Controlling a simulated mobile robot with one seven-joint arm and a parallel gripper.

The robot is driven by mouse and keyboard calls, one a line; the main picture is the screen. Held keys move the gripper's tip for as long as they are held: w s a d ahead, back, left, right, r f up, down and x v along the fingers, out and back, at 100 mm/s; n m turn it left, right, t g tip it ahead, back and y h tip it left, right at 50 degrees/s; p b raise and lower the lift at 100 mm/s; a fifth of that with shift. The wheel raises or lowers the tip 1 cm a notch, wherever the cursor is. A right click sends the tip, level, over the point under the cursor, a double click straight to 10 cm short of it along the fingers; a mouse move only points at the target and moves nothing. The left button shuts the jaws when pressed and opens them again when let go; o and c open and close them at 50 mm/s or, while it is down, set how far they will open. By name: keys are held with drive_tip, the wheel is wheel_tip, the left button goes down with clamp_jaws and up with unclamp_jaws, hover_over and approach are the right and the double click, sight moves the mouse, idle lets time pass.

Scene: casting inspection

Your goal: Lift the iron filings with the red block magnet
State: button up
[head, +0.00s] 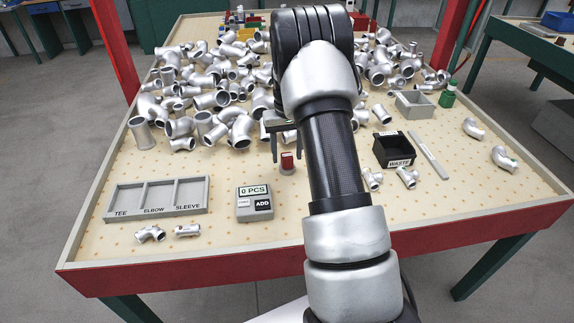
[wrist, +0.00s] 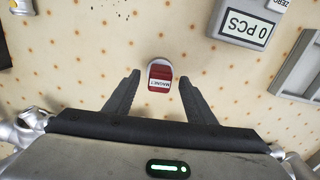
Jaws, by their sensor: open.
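The red block magnet (head: 287,160) stands on a pale base on the table, left of my arm in the head view. In the wrist view the magnet (wrist: 160,76), labelled MAGNET, lies just beyond and between the tips of my open gripper (wrist: 159,82). The gripper (head: 287,153) also shows in the head view, partly hidden behind my arm. Nothing is in its jaws. Small dark specks, likely the iron filings (wrist: 120,14), lie scattered on the dotted table top at the top of the wrist view.
A counter box (head: 254,203) reading 0 PCS and a grey three-part tray (head: 157,209) stand front left. A black WASTE bin (head: 394,162) is at right. Many metal pipe fittings (head: 180,127) heap at the back. Bare table (head: 220,175) lies left of the magnet.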

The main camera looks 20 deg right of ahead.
sight(287, 155)
drive_tip(key=shift+f, duration=0.85)
drive_tip(key=shift+r, duration=0.1)
clamp_jaws()
wheel_tip(287, 155, up, 10)
drive_tip(key=shift+p, duration=0.6)
drive_tip(key=c, duration=0.7)
unclamp_jaws()
drive_tip(key=shift+c, duration=1.6)
